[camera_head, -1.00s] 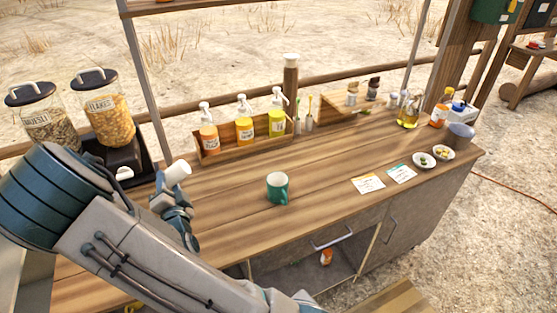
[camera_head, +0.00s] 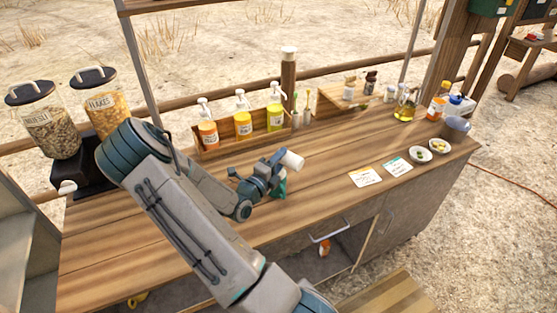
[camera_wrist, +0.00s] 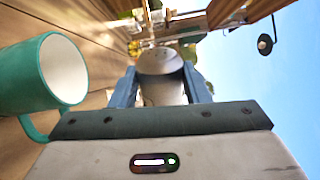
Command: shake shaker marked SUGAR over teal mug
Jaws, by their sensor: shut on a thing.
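My gripper (camera_head: 276,164) is shut on a white shaker (camera_head: 292,159), which lies tilted on its side in the jaws. In the wrist view the shaker (camera_wrist: 160,68) sits between the two blue fingers, its rounded grey top facing away from my palm. No SUGAR marking can be read. The teal mug (camera_head: 281,188) stands on the wooden counter, mostly hidden behind my gripper in the head view, close below the shaker. In the wrist view the mug (camera_wrist: 28,78) is at the left, its white inside empty as far as it shows.
Three pump bottles stand in a wooden rack (camera_head: 262,142) behind my gripper. Two cards (camera_head: 366,177) and two small bowls (camera_head: 419,154) lie to the right. Two cereal dispensers (camera_head: 44,125) stand at the far left. The counter (camera_head: 190,232) in front is clear.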

